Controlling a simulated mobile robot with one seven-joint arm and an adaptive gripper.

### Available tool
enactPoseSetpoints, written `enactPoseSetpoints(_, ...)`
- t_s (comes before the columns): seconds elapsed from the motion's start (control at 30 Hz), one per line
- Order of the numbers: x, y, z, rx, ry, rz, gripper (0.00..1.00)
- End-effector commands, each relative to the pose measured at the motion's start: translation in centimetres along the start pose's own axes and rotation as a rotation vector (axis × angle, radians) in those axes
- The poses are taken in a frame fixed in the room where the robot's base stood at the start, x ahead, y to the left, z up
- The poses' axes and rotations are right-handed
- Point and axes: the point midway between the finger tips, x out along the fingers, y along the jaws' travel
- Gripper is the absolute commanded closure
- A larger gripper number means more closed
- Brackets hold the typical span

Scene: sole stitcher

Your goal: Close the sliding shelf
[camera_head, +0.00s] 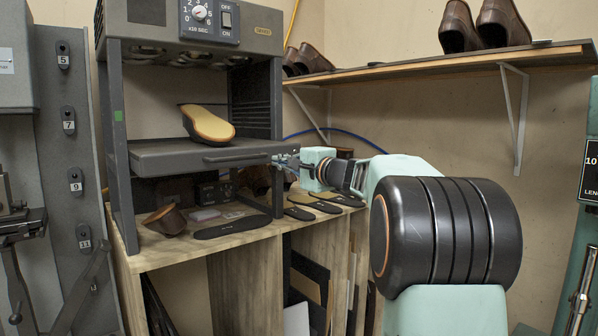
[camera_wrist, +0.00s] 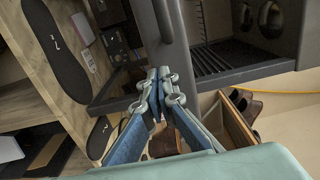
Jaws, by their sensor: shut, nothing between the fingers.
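The sliding shelf (camera_head: 160,152) is a dark grey tray in the grey machine frame, with a bar handle (camera_head: 236,158) along its front. Its front edge passes in front of the right post, so it sticks out somewhat. A tan shoe sole or last (camera_head: 208,124) rests on it. My gripper (camera_head: 284,160) is at the shelf's front right end, close to the handle's right side. Its fingers are shut and empty in the wrist view (camera_wrist: 160,78), near a dark bar that looks like the handle (camera_wrist: 165,18). I cannot tell whether they touch the shelf.
Below the shelf, a wooden bench top (camera_head: 150,256) holds black insoles (camera_head: 232,227) and a brown shoe piece (camera_head: 166,219). A wall shelf (camera_head: 440,62) with brown shoes is at upper right. A grey panel with numbered slots (camera_head: 70,150) stands left.

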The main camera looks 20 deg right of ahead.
Motion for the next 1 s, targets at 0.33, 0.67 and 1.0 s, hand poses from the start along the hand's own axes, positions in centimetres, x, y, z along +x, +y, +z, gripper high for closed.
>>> enactPoseSetpoints(0.33,7.9,-0.1,0.0,0.001,-0.001,0.001,1.00)
enactPoseSetpoints(0.67,11.1,-0.1,0.0,0.000,0.000,0.001,1.00)
enactPoseSetpoints(1.0,11.4,-0.2,0.0,0.000,0.001,-0.002,1.00)
